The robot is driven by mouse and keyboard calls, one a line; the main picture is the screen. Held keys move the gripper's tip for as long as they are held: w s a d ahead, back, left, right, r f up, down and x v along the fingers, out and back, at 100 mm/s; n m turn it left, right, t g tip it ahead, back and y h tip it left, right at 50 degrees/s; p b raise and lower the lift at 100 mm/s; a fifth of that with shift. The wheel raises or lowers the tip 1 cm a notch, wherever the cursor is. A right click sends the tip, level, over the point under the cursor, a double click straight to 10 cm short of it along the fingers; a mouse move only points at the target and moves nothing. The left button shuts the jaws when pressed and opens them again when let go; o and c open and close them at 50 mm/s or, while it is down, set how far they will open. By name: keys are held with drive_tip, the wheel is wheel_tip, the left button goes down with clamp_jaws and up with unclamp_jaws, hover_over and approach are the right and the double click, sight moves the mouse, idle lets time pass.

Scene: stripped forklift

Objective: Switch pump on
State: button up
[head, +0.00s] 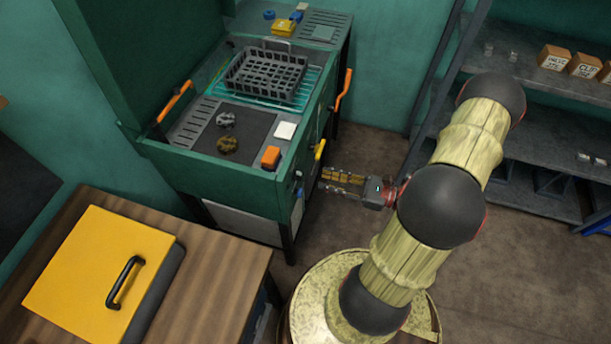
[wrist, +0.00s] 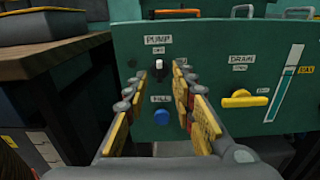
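The pump switch (wrist: 159,68) is a small white-tipped toggle on a dark base, below a PUMP label on the green panel (wrist: 210,60) in the wrist view. A smaller label above it is too small to read surely. My gripper (wrist: 160,76) is open, its yellow-padded fingers left and right of the switch in the picture. I see no contact with the switch, and the remaining gap to it is hard to judge.
A blue FILL button (wrist: 161,116) sits below the switch. A yellow DRAIN handle (wrist: 244,98) and a level gauge (wrist: 284,83) are to its right. A wooden bench (head: 205,275) with a yellow case (head: 95,275) stands left. Shelving (head: 535,110) stands right.

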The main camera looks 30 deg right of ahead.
sight(298, 176)
drive_tip(key=b+x, duration=0.1)
drive_tip(key=x, duration=0.6)
drive_tip(key=shift+b, duration=0.35)
drive_tip(key=shift+a, duration=0.1)
drive_tip(key=c, duration=0.3)
clamp_jaws()
